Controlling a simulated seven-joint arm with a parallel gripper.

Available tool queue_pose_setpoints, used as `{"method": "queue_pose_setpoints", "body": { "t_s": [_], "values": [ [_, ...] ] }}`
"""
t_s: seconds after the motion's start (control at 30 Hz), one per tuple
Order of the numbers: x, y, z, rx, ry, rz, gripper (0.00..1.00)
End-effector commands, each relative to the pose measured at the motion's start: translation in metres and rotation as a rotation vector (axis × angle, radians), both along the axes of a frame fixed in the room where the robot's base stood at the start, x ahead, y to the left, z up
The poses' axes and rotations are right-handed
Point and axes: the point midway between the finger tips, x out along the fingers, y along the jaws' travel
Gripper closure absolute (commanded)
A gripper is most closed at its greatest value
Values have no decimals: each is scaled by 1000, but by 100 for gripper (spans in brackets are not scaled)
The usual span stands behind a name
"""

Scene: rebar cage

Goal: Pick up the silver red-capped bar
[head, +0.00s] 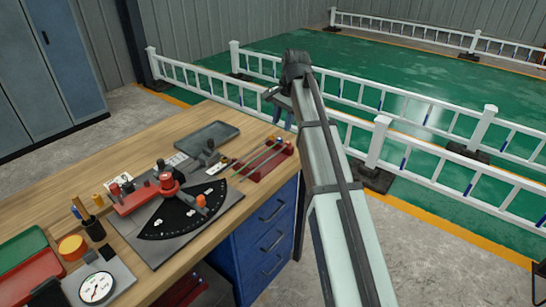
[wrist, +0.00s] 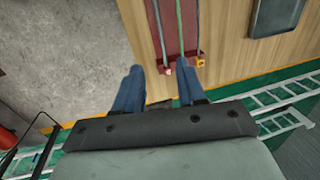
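The silver bar (wrist: 159,32) lies lengthwise along a dark red rack (wrist: 168,22) in the wrist view. A small pinkish-red end (wrist: 167,71) shows near the fingertips. A green bar lies beside it to the right (wrist: 180,28), its near end partly hidden by a finger. In the head view the rack (head: 277,165) sits at the table's right edge. My gripper (wrist: 160,82) is open and empty. Its two blue fingers are apart, near the rack's end, with the silver bar's end lined up between them. In the head view my arm hides most of the gripper.
The wooden workbench (head: 110,177) holds a black protractor plate (head: 185,212) with a red lever, a grey tray (head: 207,137), a dial gauge (head: 97,287), and red and green trays. Blue drawers (head: 268,235) stand below. White railings (head: 440,155) run behind my arm.

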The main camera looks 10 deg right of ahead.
Motion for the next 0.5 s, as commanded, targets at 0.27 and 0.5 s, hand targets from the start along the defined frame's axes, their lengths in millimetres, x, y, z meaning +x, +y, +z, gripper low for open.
{"method": "queue_pose_setpoints", "body": {
  "t_s": [0.27,0.5],
  "values": [
    [4,6,-37,1,5,-3,60],
    [9,11,-70,0,3,-3,60]
  ]
}}
